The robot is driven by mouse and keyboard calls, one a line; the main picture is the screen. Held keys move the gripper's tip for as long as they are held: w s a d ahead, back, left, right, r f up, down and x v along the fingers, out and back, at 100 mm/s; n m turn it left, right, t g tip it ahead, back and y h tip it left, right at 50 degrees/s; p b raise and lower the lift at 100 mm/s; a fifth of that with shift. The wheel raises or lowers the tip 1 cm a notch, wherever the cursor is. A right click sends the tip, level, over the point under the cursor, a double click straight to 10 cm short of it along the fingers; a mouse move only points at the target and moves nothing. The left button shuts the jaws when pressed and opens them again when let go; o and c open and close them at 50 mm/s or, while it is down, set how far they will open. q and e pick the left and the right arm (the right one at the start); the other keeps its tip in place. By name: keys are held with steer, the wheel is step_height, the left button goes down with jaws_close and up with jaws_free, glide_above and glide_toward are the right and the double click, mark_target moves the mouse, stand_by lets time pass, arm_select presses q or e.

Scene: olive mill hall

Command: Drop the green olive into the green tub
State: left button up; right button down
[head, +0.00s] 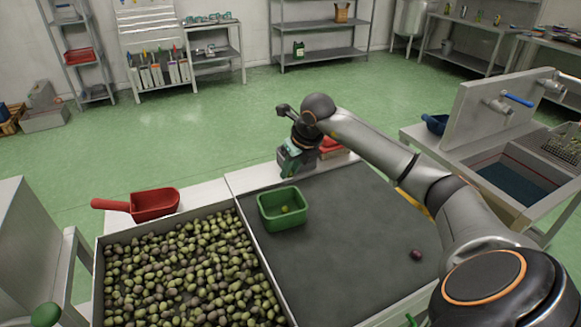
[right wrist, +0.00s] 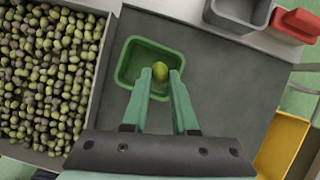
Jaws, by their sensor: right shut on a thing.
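The green tub (head: 283,221) stands on the dark tabletop, right of the olive bin, and it also shows in the right wrist view (right wrist: 127,68). My right gripper (right wrist: 160,78) is shut on a green olive (right wrist: 160,71), seen between its fingertips with the tub behind. In the head view the gripper (head: 290,147) shows small, beyond the tub, and the olive in its jaws cannot be made out. A small yellow-green olive (head: 284,209) shows inside the tub in the head view; I cannot tell how it relates to the one at the fingertips. My left gripper is not visible.
A bin of olives (head: 190,270) lies left, with a red scoop (head: 155,204) behind it. A grey tub (right wrist: 238,14), a red tub (right wrist: 297,25) and a yellow tub (right wrist: 283,145) stand around the tabletop. A dark olive (head: 416,254) lies right, with bare surface around it.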

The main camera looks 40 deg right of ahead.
step_height(320, 180, down, 3)
steer(key=shift+f+b, duration=0.2)
steer(key=shift+b, duration=0.75)
steer(key=c, duration=0.6)
jaws_free()
steer(key=shift+r, duration=0.15)
steer(key=shift+v, duration=6.15)
steer(key=shift+r, duration=0.1)
